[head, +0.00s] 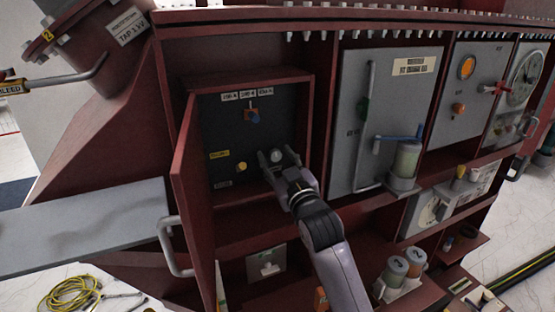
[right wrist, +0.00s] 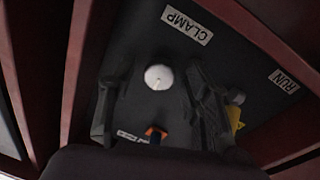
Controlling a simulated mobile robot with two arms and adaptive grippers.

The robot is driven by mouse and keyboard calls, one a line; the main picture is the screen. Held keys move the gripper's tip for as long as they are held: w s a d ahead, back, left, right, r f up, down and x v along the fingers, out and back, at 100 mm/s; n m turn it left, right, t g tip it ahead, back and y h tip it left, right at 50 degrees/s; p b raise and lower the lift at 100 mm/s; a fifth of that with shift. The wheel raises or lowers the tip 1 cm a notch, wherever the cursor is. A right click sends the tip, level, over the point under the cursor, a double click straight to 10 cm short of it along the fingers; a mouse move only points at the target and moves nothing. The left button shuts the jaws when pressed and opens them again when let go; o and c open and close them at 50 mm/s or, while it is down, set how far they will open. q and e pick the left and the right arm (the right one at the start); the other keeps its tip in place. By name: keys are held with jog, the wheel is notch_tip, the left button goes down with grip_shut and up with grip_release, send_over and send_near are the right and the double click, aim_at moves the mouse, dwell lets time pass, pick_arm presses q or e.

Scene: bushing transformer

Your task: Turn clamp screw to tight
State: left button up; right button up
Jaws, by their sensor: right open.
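The clamp screw shows as a round white head with a thin mark (right wrist: 158,77) in the right wrist view, beside the label CLAMP (right wrist: 187,27). In the head view it is the pale knob (head: 277,156) on the dark panel (head: 213,135) inside the open cabinet. My right gripper (head: 279,158) reaches into the cabinet with its fingers open on either side of the screw. In the right wrist view the right gripper (right wrist: 155,84) shows a gap between each finger and the screw head. I cannot tell how deep the fingertips are. My left gripper is out of view.
A yellow knob (head: 241,166) sits left of the screw, and a blue and orange switch (head: 252,115) is above. The cabinet's open door (head: 190,195) stands at the left, its frame close around my right arm.

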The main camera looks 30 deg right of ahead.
jog(key=s+a+f, duration=0.1)
jog(key=s, duration=1.1)
jog(key=shift+a+f, duration=0.15)
jog(key=shift+a, duration=0.05)
jog(key=shift+w, duration=0.1)
